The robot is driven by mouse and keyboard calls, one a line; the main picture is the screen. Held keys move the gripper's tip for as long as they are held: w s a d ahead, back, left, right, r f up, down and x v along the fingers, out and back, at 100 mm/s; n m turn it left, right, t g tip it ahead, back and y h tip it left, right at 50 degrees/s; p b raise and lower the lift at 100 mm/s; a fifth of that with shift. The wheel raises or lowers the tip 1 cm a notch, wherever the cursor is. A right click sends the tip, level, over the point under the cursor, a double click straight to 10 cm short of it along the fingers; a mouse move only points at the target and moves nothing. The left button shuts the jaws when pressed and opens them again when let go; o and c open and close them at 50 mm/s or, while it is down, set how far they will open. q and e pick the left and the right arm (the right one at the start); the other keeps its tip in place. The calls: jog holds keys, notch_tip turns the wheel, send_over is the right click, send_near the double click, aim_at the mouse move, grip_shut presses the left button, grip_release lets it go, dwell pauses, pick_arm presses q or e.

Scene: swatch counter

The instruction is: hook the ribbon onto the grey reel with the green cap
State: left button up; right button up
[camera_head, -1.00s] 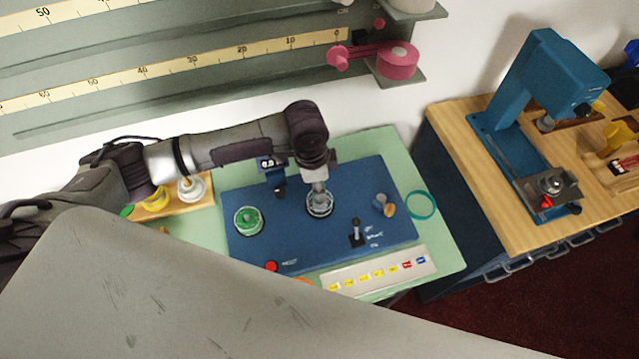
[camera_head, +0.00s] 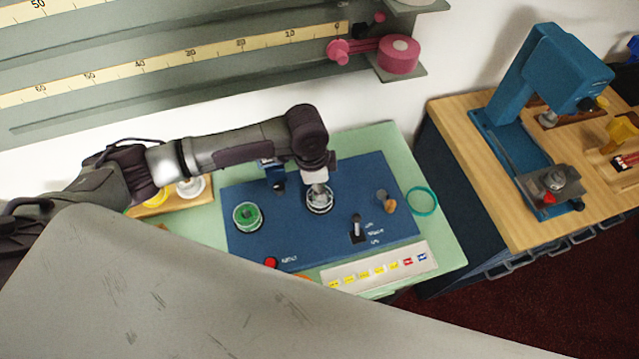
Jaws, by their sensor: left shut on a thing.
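The grey reel with the green cap (camera_head: 247,216) stands on the left part of the blue panel. My left gripper (camera_head: 318,194) points down over the middle of this panel, to the right of the green-capped reel and apart from it. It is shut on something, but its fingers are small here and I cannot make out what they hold. A round, pale-rimmed part (camera_head: 320,208) shows right below and around its fingertips. I cannot pick out the ribbon for certain. My right gripper is not in view.
The blue panel (camera_head: 295,243) carries a black lever (camera_head: 357,229), a red button (camera_head: 270,263) and a small orange-and-grey part (camera_head: 388,204). A teal ring (camera_head: 422,201) lies on the green table (camera_head: 449,249). A blue press (camera_head: 555,75) stands on the wooden bench at right.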

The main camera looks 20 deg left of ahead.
pick_arm(q)
jog(key=o, duration=0.8)
jog(key=shift+r, duration=0.1)
notch_tip(320, 180, up, 7)
jog(key=p, duration=0.8)
dwell(0.8)
